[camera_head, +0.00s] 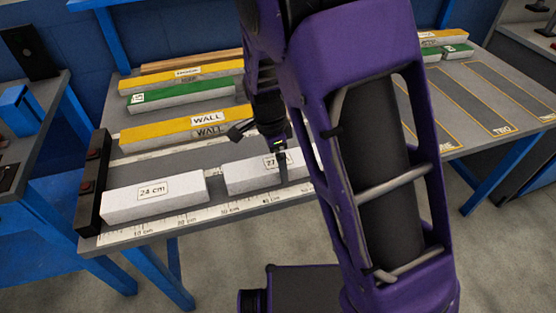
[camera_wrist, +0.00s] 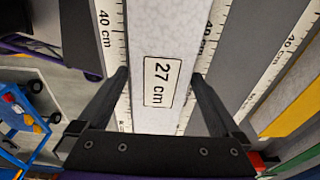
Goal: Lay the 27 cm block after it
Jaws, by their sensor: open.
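The white 27 cm block (camera_head: 242,177) lies on the panel table along the front ruler, label up. The white 24 cm block (camera_head: 180,196) lies to its left, with a small gap between the two. My gripper (camera_head: 262,155) is over the 27 cm block. In the wrist view the 27 cm block (camera_wrist: 165,35) runs between the fingers of my open gripper (camera_wrist: 160,78), one on each side. Whether either finger touches it cannot be told. My arm hides the right end of the block in the head view.
A dark stop (camera_head: 93,185) with red parts stands at the left end, by the 24 cm block. Behind are yellow WALL blocks (camera_head: 150,134) and a green block (camera_head: 205,91). At right are outlined lanes (camera_head: 490,92), largely bare, with coloured blocks behind.

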